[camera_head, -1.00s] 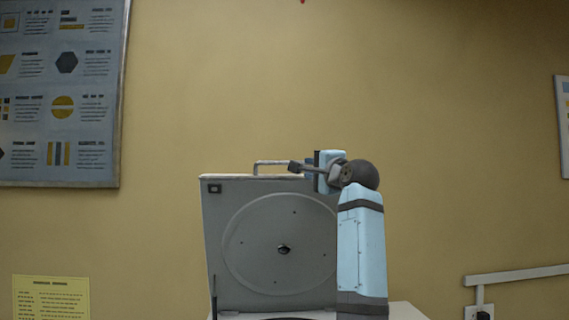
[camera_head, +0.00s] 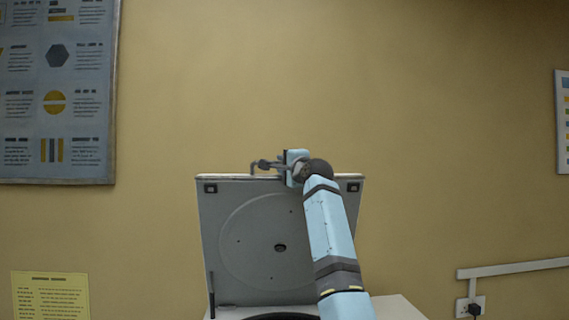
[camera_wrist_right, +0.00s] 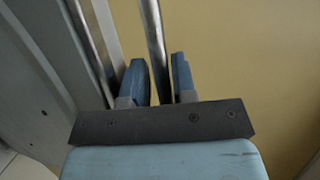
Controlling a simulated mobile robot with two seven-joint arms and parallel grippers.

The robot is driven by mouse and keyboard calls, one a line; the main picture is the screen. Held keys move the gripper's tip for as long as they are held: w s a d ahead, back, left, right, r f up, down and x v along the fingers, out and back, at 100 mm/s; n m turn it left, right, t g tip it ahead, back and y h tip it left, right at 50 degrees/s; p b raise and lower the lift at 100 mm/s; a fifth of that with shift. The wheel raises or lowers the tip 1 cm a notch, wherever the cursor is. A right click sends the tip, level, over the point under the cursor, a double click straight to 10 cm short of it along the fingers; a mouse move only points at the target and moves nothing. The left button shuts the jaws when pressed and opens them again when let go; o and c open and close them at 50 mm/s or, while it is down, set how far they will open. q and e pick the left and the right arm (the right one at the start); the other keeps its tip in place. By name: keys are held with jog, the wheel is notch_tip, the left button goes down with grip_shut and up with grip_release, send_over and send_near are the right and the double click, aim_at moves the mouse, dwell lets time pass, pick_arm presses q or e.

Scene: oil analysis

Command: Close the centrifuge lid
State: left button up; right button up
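The grey centrifuge lid (camera_head: 235,270) stands raised and nearly upright in the head view, its round inner face towards me. Its metal handle (camera_head: 253,167) sits on the top edge, partly hidden by my right gripper (camera_head: 264,165). In the right wrist view the handle bar (camera_wrist_right: 152,35) runs between the two blue fingers of my right gripper (camera_wrist_right: 160,82). The fingers are apart around the bar, with narrow gaps beside it; firm contact does not show. My right forearm covers part of the lid's right side. My left gripper is not in view.
The dark rim of the centrifuge bowl (camera_head: 280,316) shows at the bottom edge, beside a pale top surface (camera_head: 398,308). A yellow wall (camera_head: 450,130) stands behind, with a poster (camera_head: 55,90) at left. The space above the lid is clear.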

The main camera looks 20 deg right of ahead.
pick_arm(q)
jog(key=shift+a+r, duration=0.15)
pick_arm(e)
jog(key=shift+s, duration=0.1)
grip_shut()
